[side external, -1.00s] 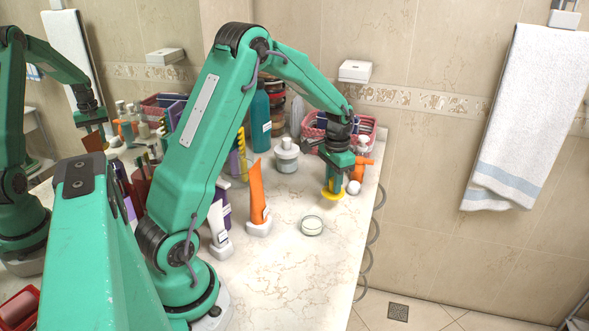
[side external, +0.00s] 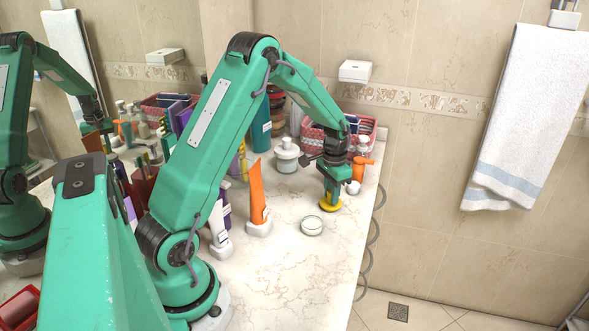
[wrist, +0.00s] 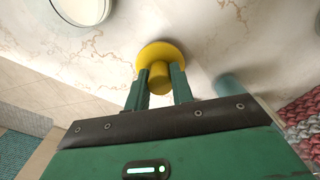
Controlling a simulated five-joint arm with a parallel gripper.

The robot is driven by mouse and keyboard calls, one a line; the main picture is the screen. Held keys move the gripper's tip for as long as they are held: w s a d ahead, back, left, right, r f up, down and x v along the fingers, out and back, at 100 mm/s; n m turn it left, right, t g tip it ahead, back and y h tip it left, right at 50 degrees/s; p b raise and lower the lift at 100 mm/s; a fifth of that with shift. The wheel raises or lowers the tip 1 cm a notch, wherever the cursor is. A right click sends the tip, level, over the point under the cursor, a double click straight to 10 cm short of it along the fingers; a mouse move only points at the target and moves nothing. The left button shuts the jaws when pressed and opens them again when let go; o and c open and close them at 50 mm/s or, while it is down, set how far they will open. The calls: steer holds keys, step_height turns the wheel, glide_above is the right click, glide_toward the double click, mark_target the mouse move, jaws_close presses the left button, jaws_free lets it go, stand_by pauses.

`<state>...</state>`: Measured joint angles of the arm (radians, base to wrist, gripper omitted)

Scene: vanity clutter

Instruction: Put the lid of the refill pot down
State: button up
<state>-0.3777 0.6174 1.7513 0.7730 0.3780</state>
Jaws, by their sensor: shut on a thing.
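The yellow round lid (side external: 330,205) has a knob on top. My gripper (side external: 331,193) is shut on that knob and points down over the right part of the counter. In the wrist view, the lid (wrist: 160,52) shows with its knob between the two fingers of my gripper (wrist: 160,82). The lid is very low over the marble; I cannot tell whether it touches. A small open round pot with pale contents (side external: 312,225) stands on the counter to the lid's lower left. It also shows in the wrist view (wrist: 84,8), apart from the lid.
A white knob-topped jar (side external: 286,158) stands behind left. An orange tube (side external: 257,192) stands in a white holder to the left.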

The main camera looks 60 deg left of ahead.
steer(key=o, duration=1)
steer(key=shift+f, duration=0.15)
steer(key=shift+c, duration=0.2)
step_height(320, 180, up, 12)
steer(key=shift+r, duration=0.2)
stand_by(0.3)
